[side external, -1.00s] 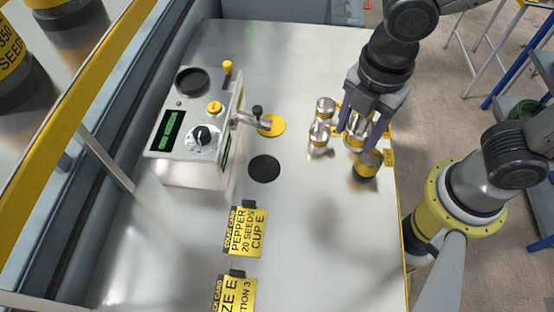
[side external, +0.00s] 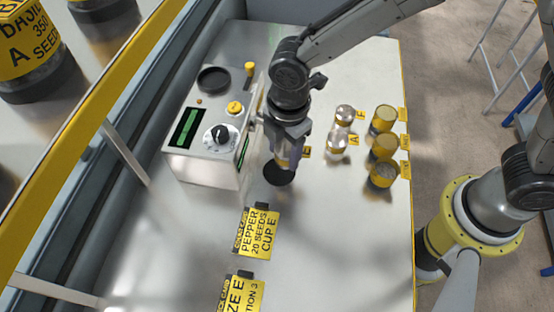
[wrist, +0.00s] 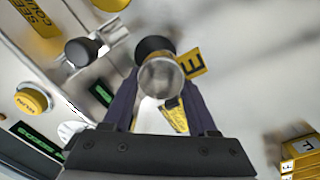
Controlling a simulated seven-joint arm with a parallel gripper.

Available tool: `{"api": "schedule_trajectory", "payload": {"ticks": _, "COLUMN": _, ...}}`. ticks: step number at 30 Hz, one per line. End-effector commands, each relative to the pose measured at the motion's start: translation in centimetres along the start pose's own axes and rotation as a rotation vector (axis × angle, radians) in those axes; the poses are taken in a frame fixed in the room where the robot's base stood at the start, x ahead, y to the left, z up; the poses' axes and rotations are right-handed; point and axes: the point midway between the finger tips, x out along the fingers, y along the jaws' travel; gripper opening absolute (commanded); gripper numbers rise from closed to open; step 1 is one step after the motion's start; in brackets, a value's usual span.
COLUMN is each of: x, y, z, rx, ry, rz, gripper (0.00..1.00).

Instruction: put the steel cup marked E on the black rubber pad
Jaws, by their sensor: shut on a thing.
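My gripper (side external: 285,162) is shut on the steel cup marked E, whose open mouth shows between the fingers in the wrist view (wrist: 161,77). Its yellow E tag (wrist: 192,64) sticks out to the side and also shows in the side view (side external: 307,152). The fingers hide most of the cup in the side view. The black rubber pad (side external: 278,176) lies on the table directly at the cup, partly covered by the gripper. I cannot tell whether the cup touches the pad or hangs just above it.
The seeder box (side external: 205,155) with its dial stands close on the left. Steel cups tagged F (side external: 345,113) and A (side external: 336,144) stand to the right. Three yellow-banded pots (side external: 382,174) line the right edge. A cup E card (side external: 258,234) lies in front.

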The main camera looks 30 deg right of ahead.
Motion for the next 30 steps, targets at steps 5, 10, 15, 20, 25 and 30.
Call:
{"api": "schedule_trajectory", "payload": {"ticks": 5, "x": 1.1, "y": 0.8, "z": -0.5, "rx": 0.000, "ry": 0.000, "rz": 0.000, "gripper": 0.02}}
{"api": "schedule_trajectory", "payload": {"ticks": 10, "x": 2.4, "y": 1.2, "z": -0.7, "rx": 0.000, "ry": -0.001, "rz": -0.002, "gripper": 0.02}}
{"api": "schedule_trajectory", "payload": {"ticks": 15, "x": 4.7, "y": 1.0, "z": -0.7, "rx": 0.000, "ry": -0.001, "rz": -0.002, "gripper": 0.02}}
{"api": "schedule_trajectory", "payload": {"ticks": 20, "x": 4.8, "y": 1.1, "z": -0.7, "rx": 0.000, "ry": 0.000, "rz": 0.001, "gripper": 0.02}}
{"api": "schedule_trajectory", "payload": {"ticks": 25, "x": 4.9, "y": 1.0, "z": -0.7, "rx": 0.000, "ry": 0.000, "rz": 0.000, "gripper": 0.02}}
{"api": "schedule_trajectory", "payload": {"ticks": 30, "x": 5.1, "y": 1.1, "z": -0.7, "rx": 0.000, "ry": 0.000, "rz": 0.001, "gripper": 0.75}}
